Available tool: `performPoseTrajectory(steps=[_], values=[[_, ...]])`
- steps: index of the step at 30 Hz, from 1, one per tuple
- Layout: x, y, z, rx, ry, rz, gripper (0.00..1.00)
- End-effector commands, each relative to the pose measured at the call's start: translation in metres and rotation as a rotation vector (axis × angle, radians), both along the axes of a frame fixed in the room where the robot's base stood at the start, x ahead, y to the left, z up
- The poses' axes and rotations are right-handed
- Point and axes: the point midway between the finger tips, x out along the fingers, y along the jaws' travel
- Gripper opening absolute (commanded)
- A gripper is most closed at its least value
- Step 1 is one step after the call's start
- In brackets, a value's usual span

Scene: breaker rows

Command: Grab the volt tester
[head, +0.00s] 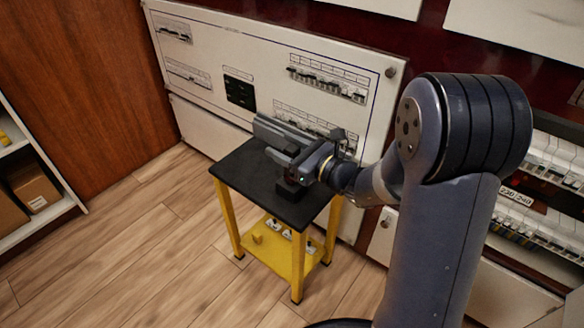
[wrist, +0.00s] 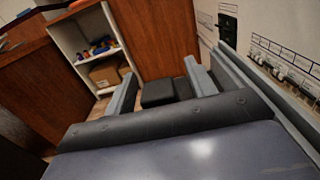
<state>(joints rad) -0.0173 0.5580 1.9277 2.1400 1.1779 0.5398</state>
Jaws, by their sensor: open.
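My gripper (head: 282,154) is open above the black top of a small yellow-legged table (head: 242,169). It reaches in from the right and points to the left. In the wrist view its two grey fingers (wrist: 163,85) stand apart, with a dark blocky shape (wrist: 157,94) seen in the gap between them. In the head view a small black block (head: 289,191) sits on the table under my gripper, partly hidden by it. It may be the volt tester; I cannot tell for sure. Nothing visible is gripped.
A white breaker panel (head: 219,53) stands close behind the table. A long grey bar (head: 264,126) runs beside my gripper on the panel side, also in the wrist view (wrist: 262,103). Small items lie on the yellow lower shelf (head: 299,265). The wooden floor at left is clear.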

Motion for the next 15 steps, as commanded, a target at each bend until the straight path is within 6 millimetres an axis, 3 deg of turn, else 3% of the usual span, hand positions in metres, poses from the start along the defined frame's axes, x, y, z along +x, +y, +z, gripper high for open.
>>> performPoseTrajectory(steps=[5,15], values=[[0.0002,-0.0003,0.0003,0.000,0.000,-0.001,0.53],[-0.0001,-0.0004,0.0001,0.000,0.000,-0.001,0.25]])
